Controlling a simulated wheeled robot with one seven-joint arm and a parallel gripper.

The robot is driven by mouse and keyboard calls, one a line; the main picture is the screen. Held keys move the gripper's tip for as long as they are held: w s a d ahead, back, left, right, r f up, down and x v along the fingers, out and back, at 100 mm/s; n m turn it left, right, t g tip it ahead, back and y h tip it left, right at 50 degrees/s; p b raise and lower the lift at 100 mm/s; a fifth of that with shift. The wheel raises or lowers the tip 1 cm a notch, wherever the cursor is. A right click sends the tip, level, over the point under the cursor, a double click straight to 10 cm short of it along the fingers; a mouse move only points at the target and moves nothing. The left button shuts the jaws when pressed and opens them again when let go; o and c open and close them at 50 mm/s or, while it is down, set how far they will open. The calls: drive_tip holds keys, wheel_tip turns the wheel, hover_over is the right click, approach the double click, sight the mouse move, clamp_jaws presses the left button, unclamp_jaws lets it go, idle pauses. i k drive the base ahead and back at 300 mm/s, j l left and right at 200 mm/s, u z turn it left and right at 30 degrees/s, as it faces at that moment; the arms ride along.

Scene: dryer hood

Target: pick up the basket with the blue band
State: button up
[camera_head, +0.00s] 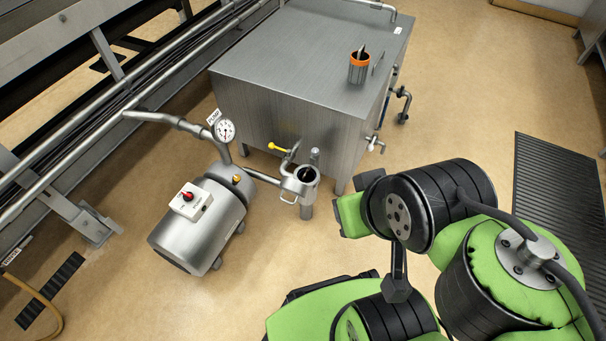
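I see no basket with a blue band in this view. A small metal cup-shaped basket with an orange band (359,68) stands upright on top of the steel tank (290,55), near its right edge. Something thin sticks up out of it. An open metal strainer housing (302,184) stands on the floor in front of the tank; its inside is dark, and I cannot tell what it holds. My green and black arm fills the lower right. My gripper's fingers do not show.
A motor-pump unit (200,222) with a red-knobbed box and a gauge (225,130) stands left of the housing. Pipes and rails (100,110) run along the left. Valves project from the tank's right side. A dark floor grate (560,200) lies right; the floor behind it is clear.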

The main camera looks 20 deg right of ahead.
sight(308, 175)
drive_tip(key=i+l+u, duration=0.1)
drive_tip(key=l+u, duration=0.25)
drive_tip(key=l, duration=0.35)
drive_tip(key=l+u, duration=0.35)
drive_tip(key=l, duration=0.3)
drive_tip(key=k+l+u, duration=0.1)
drive_tip(key=l+u, duration=0.3)
drive_tip(key=l, duration=0.3)
drive_tip(key=i+u, duration=0.1)
drive_tip(key=u, duration=0.3)
drive_tip(key=i+u, duration=0.15)
drive_tip(key=u, duration=0.2)
drive_tip(key=i+l+u, duration=0.1)
drive_tip(key=u, duration=0.3)
drive_tip(key=i+u, duration=0.1)
drive_tip(key=u, duration=0.25)
